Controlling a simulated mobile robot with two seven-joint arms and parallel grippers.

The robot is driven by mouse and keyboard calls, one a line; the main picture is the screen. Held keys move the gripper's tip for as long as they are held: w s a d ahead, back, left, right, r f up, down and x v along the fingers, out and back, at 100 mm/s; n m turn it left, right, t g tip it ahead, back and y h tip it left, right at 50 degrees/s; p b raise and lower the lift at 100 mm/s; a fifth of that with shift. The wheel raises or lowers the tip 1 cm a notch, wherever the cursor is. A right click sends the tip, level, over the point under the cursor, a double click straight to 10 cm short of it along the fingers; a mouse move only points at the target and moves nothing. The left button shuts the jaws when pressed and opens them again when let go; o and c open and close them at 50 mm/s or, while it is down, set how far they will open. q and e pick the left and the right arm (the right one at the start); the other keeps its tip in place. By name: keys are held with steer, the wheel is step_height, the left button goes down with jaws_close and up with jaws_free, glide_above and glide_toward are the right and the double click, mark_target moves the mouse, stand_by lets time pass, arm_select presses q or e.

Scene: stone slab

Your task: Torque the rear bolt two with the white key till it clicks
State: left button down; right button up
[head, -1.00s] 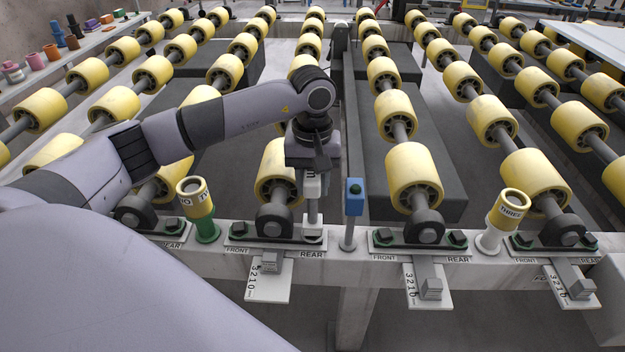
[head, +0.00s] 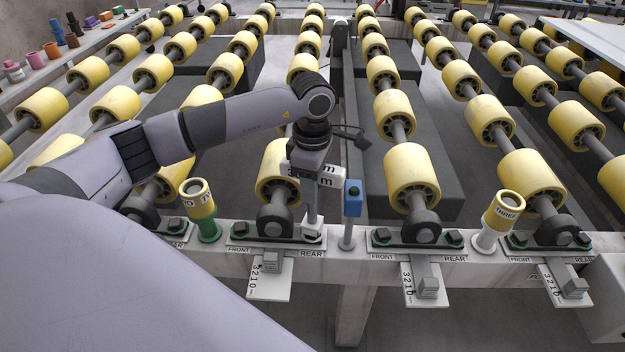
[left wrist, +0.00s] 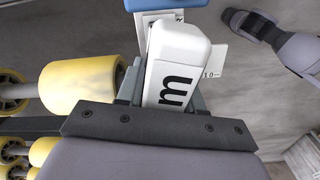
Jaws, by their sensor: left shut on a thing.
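My left gripper (head: 311,160) points down, shut on the white key (head: 327,177). The key's handle, with black "m" lettering, sticks out on both sides of the jaws. Its shaft runs down to a pale square foot (head: 312,229) above the REAR label of the middle-left bearing block (head: 272,241). The foot hides the rear bolt; I cannot tell how fully it is seated. The front bolt (head: 240,229) is bare. In the left wrist view the white handle (left wrist: 178,65) lies between the jaws. My right gripper is not in view.
A blue box on a post (head: 353,198) stands close right of the key. A yellow-and-green cup (head: 201,206) stands left, and a yellow-and-white cup marked THREE (head: 503,212) stands right. Yellow rollers (head: 413,178) fill the space behind. A scale plate (head: 270,281) hangs below the block.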

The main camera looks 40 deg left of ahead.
arm_select(q)
steer(key=shift+n, duration=0.4)
steer(key=shift+f+b, duration=0.75)
steer(key=shift+f, duration=0.05)
stand_by(1.1)
